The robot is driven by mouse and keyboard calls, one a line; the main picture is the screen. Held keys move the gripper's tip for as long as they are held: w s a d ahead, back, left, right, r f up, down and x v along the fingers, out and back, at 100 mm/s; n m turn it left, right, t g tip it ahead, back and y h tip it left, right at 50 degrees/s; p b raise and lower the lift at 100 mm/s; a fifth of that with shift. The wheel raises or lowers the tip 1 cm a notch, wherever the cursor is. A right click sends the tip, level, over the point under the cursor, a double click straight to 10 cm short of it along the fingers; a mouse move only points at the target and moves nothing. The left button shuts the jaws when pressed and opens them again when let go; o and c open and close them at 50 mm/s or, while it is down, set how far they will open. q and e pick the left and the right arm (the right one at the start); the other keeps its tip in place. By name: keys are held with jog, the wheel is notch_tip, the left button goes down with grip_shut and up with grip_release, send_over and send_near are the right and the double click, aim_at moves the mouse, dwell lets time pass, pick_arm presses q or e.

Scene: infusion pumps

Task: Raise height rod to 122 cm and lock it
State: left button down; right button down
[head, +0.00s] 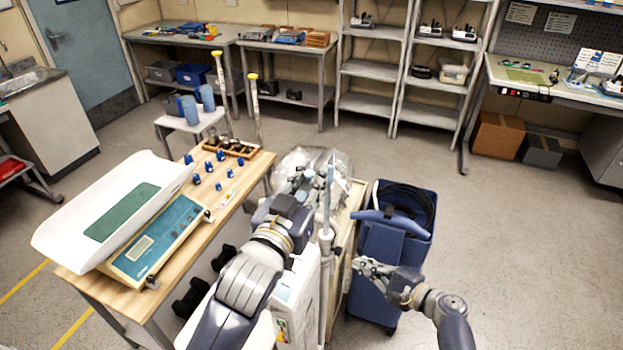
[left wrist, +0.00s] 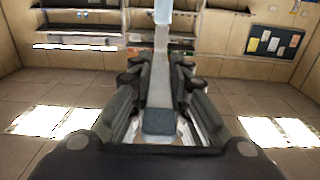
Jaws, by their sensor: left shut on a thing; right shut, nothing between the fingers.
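The height rod (head: 327,213) is a slim pale upright rod that stands near the middle of the head view, above a thicker light grey column (head: 327,290) with a collar. My left gripper (head: 322,183) is shut on the rod near its upper part. In the left wrist view the rod (left wrist: 161,75) runs up between the fingers (left wrist: 160,95), with a pale blue part at the top. My right gripper (head: 360,266) is shut and empty, right of the column and apart from it. The scale markings and the lock are too small to read or make out.
A wooden table (head: 240,183) at the left carries a white baby scale (head: 110,210) and several blue pieces. A blue cart (head: 405,245) stands close on the right. A clear plastic-wrapped thing (head: 295,165) lies behind my left gripper. Floor at the right is free.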

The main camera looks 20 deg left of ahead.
pick_arm(q)
jog(key=c, duration=1.4)
grip_release()
jog(key=shift+c, duration=0.2)
notch_tip(320, 180, up, 10)
